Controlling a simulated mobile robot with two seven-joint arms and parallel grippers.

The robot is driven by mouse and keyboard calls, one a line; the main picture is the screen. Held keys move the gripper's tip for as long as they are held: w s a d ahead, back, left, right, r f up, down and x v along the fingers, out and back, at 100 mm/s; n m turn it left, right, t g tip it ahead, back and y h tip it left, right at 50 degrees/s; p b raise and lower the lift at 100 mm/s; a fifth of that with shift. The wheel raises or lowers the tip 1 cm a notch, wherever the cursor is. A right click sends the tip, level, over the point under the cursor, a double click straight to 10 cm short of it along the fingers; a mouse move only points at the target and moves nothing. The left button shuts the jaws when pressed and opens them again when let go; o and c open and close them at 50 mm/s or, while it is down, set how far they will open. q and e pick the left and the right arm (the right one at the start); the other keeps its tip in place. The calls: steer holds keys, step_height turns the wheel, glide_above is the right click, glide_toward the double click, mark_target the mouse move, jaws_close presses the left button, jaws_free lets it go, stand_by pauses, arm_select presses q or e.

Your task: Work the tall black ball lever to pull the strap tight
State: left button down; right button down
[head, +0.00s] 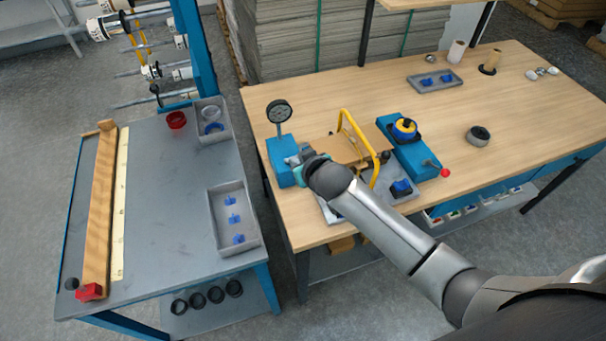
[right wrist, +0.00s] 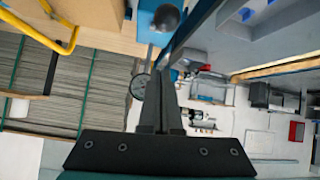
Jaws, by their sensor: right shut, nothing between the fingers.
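My right gripper (head: 297,158) is shut and empty beside the blue tensioning unit (head: 280,154) at the left end of the wooden bench. In the right wrist view the closed fingers (right wrist: 163,80) point toward a dark ball knob (right wrist: 166,18) on a thin rod. A gap shows between the fingertips and the knob. The blue body shows behind the knob. In the head view my gripper and wrist hide the lever. A round gauge (head: 279,112) stands on the unit; it also shows in the right wrist view (right wrist: 138,87). I cannot make out the strap. My left gripper is out of view.
A yellow bow handle (head: 355,140) stands close to the right of my wrist. A blue fixture (head: 412,152) with a red-knobbed lever (head: 445,173) is farther right. A grey side table (head: 165,215) with trays stands left, across a gap.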

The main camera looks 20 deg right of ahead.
steer(key=f, duration=0.2)
steer(key=shift+s+d+f, duration=0.15)
steer(key=shift+s+f, duration=0.15)
steer(key=shift+s, duration=0.05)
steer(key=shift+s+d+f, duration=0.15)
steer(key=shift+s+f, duration=0.2)
steer(key=shift+s, duration=0.15)
